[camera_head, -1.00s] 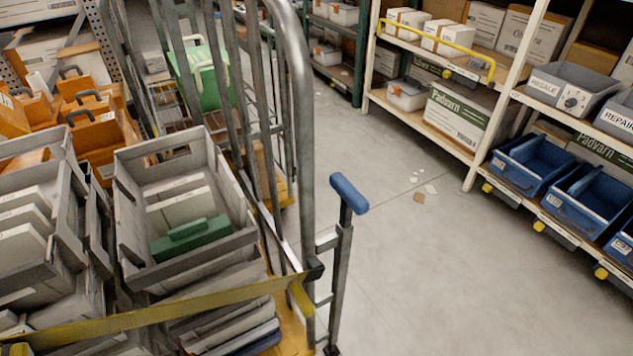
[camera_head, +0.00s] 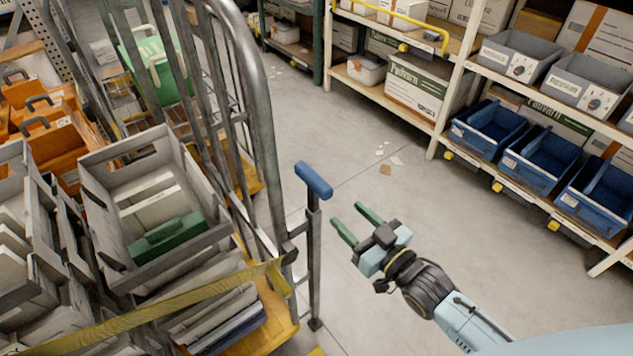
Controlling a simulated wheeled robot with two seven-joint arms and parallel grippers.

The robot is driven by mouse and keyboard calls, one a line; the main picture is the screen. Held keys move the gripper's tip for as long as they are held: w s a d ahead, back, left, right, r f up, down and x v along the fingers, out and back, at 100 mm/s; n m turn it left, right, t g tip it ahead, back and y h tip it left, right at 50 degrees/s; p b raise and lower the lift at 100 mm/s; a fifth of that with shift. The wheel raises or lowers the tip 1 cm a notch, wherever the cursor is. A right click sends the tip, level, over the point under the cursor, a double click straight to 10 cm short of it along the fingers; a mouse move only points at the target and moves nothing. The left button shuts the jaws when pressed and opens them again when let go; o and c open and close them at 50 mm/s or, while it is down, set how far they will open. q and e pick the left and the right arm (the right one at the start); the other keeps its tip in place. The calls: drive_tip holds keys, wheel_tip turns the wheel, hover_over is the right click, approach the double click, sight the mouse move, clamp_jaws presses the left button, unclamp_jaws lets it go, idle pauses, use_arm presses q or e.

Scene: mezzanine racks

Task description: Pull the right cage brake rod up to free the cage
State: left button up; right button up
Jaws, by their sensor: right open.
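The brake rod (camera_head: 314,250) stands upright at the right side of the cage (camera_head: 268,130), with a blue cross handle (camera_head: 313,180) on its top. My right gripper (camera_head: 356,222) is open and empty, its two green fingers pointing up and left toward the rod. It is apart from the rod, to the right of and slightly below the blue handle in the picture. My left gripper is not in view.
The cage holds grey crates (camera_head: 160,200) behind a yellow strap (camera_head: 180,302). Racks with blue bins (camera_head: 540,152) and cartons (camera_head: 415,92) stand at the right. Open grey floor (camera_head: 400,190) lies between, with small scraps (camera_head: 386,169) on it.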

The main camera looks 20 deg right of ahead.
sight(316, 185)
drive_tip(key=x, duration=1.2)
drive_tip(key=shift+w+f, duration=0.1)
drive_tip(key=shift+c, duration=0.3)
clamp_jaws()
